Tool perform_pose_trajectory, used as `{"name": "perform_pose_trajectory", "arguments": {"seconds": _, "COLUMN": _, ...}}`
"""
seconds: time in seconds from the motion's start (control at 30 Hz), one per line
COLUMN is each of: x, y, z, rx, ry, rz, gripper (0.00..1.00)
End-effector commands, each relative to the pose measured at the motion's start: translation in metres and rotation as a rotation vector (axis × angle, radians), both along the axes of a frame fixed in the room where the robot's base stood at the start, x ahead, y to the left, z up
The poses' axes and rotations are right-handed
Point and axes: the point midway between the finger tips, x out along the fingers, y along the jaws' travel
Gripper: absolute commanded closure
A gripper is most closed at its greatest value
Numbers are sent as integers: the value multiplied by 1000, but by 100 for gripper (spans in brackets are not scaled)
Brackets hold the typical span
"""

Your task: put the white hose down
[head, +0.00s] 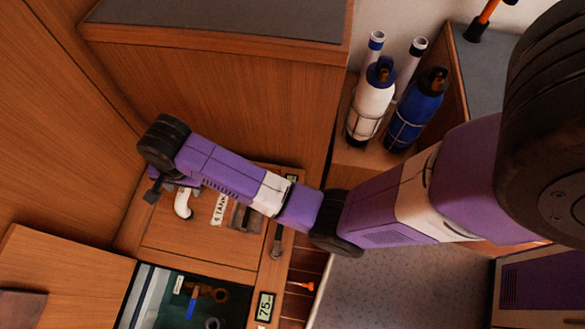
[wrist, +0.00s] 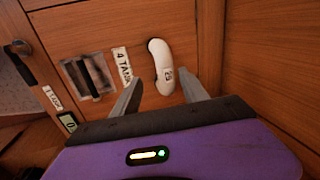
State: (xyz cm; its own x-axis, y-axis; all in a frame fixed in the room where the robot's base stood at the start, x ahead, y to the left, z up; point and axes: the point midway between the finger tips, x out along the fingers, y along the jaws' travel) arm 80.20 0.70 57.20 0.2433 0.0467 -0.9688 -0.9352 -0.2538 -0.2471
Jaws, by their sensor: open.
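The white hose (head: 183,204) is a short, curved white piece against the wooden panel, beside the "4 TANK" label (head: 220,209). In the wrist view my gripper (wrist: 161,77) is open, one finger on each side of the hose's lower end. Gaps show between the hose and both fingers.
A dark slotted recess (wrist: 88,75) sits left of the label. An open compartment (head: 190,300) with coloured items lies at the front. White (head: 371,105) and blue (head: 416,115) bottles stand at the back right. A wooden wall rises close to my gripper.

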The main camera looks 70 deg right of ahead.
Motion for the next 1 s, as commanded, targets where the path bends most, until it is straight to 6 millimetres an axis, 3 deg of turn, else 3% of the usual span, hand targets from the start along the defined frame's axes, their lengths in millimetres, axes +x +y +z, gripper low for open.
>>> {"name": "perform_pose_trajectory", "arguments": {"seconds": 0.03, "x": -13, "y": 4, "z": -14, "rx": -2, "ry": -22, "rz": 31, "gripper": 48}}
{"name": "perform_pose_trajectory", "arguments": {"seconds": 0.2, "x": -48, "y": 12, "z": -43, "rx": -35, "ry": -149, "rz": 159, "gripper": 48}}
{"name": "perform_pose_trajectory", "arguments": {"seconds": 0.47, "x": -110, "y": 18, "z": -58, "rx": -132, "ry": -343, "rz": 345, "gripper": 48}}
{"name": "perform_pose_trajectory", "arguments": {"seconds": 0.77, "x": -186, "y": 15, "z": -33, "rx": -315, "ry": -549, "rz": 541, "gripper": 48}}
{"name": "perform_pose_trajectory", "arguments": {"seconds": 1.0, "x": -245, "y": 7, "z": 17, "rx": -508, "ry": -694, "rz": 688, "gripper": 48}}
